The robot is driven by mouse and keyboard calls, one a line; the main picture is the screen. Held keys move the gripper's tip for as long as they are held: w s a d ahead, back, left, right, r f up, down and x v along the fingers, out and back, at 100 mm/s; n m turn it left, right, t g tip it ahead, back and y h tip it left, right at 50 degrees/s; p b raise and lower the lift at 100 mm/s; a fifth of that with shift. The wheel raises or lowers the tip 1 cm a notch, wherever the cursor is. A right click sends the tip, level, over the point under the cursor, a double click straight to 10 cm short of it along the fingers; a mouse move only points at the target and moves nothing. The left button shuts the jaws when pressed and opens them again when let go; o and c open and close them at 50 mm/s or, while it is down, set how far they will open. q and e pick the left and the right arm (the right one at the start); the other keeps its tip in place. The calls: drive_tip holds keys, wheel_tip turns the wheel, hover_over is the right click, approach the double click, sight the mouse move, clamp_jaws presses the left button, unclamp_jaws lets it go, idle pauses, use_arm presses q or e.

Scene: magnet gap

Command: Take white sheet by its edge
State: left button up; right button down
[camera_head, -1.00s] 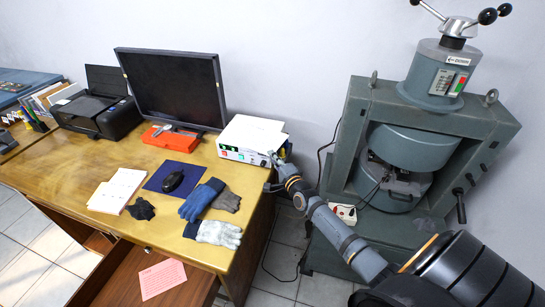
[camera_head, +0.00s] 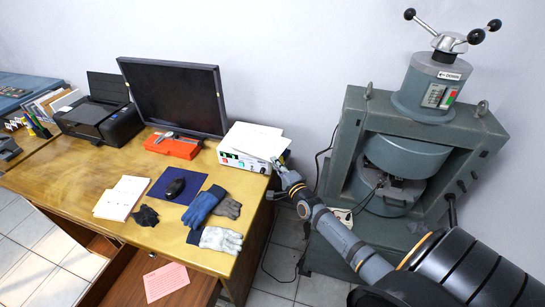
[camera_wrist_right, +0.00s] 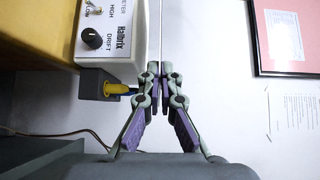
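The white sheet (camera_head: 257,138) lies flat on top of the white instrument box (camera_head: 232,159) at the back right of the desk. In the wrist view the sheet (camera_wrist_right: 161,30) shows edge-on as a thin pale line running to my fingertips. My right gripper (camera_head: 279,166) is at the front right corner of the box, at the sheet's edge. In the wrist view its fingers (camera_wrist_right: 161,78) are pressed together with the sheet's edge between them. The instrument box (camera_wrist_right: 105,30) with its black knob is close beside the fingers. My left gripper is not in view.
A monitor (camera_head: 172,95), orange case (camera_head: 173,147), printer (camera_head: 98,118), mouse (camera_head: 175,187) and gloves (camera_head: 221,239) are on the desk. A large grey-green magnet (camera_head: 402,155) stands right of my arm. A yellow plug (camera_wrist_right: 118,88) sits below the box's knob in the wrist view.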

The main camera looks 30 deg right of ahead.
drive_tip(key=s+r+p, duration=0.4)
drive_tip(key=s+p, duration=0.3)
drive_tip(key=s, duration=0.4)
drive_tip(key=shift+a, duration=0.45)
drive_tip(key=shift+s, duration=0.1)
